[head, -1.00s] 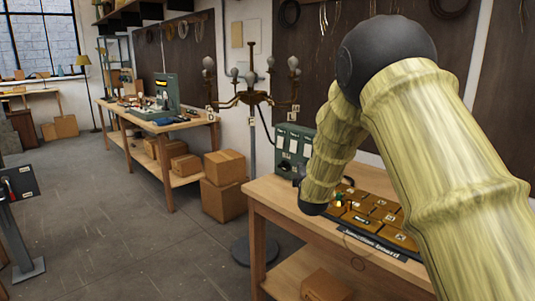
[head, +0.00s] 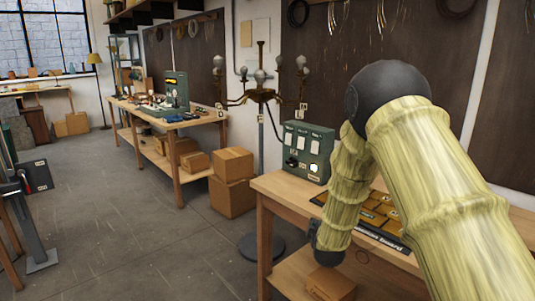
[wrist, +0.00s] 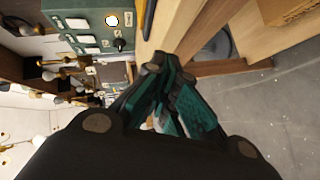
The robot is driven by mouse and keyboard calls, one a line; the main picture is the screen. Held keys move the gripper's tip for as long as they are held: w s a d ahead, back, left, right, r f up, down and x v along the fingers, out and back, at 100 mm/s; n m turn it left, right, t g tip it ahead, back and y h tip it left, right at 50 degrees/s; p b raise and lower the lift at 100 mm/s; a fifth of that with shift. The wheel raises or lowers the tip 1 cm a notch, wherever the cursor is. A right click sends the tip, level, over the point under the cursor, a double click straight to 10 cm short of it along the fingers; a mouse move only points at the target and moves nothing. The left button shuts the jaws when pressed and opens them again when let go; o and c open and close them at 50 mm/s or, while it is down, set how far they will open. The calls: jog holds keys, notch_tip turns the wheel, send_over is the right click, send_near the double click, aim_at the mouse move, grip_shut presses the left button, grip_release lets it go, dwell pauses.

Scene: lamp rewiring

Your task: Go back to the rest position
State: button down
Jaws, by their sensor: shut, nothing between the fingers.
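My gripper shows in the wrist view (wrist: 163,68), its dark, green-padded fingers closed together with nothing between them. In the head view my arm comes in from the right and bends down, its dark end beside the front edge of the workbench (head: 283,190); the fingers cannot be made out there. The gripper is apart from the junction board (head: 385,238) and the green control box (head: 308,150) on the bench. The box has white labels and a lit round lamp, also seen in the wrist view (wrist: 112,20).
A brass lamp with several bulbs (head: 261,88) stands behind the bench on a round base (head: 262,247). Cardboard boxes (head: 232,180) sit on the floor to the left, and one box (head: 330,283) is on the bench's lower shelf. Open floor (head: 130,230) lies left.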

jog(key=s+d+f+m+g, duration=0.2)
jog(key=s+f+m+g, duration=0.1)
jog(key=s+f, duration=0.95)
jog(key=s+d+f+m+g, duration=0.2)
jog(key=s+f+m+g, duration=0.2)
jog(key=s+f, duration=0.85)
jog(key=s+f+m+g, duration=0.2)
jog(key=s+f, duration=0.1)
jog(key=s, duration=0.9)
jog(key=s+f+m+g, duration=0.3)
jog(key=s, duration=0.9)
jog(key=s+d+f+m+g, duration=0.1)
jog(key=s+f+m+g, duration=0.1)
jog(key=s, duration=1)
jog(key=shift+f+m+g+y, duration=0.3)
jog(key=shift+f+m+y, duration=0.1)
jog(key=shift+f, duration=0.05)
jog(key=c, duration=2.2)
grip_release()
jog(key=shift+d, duration=0.1)
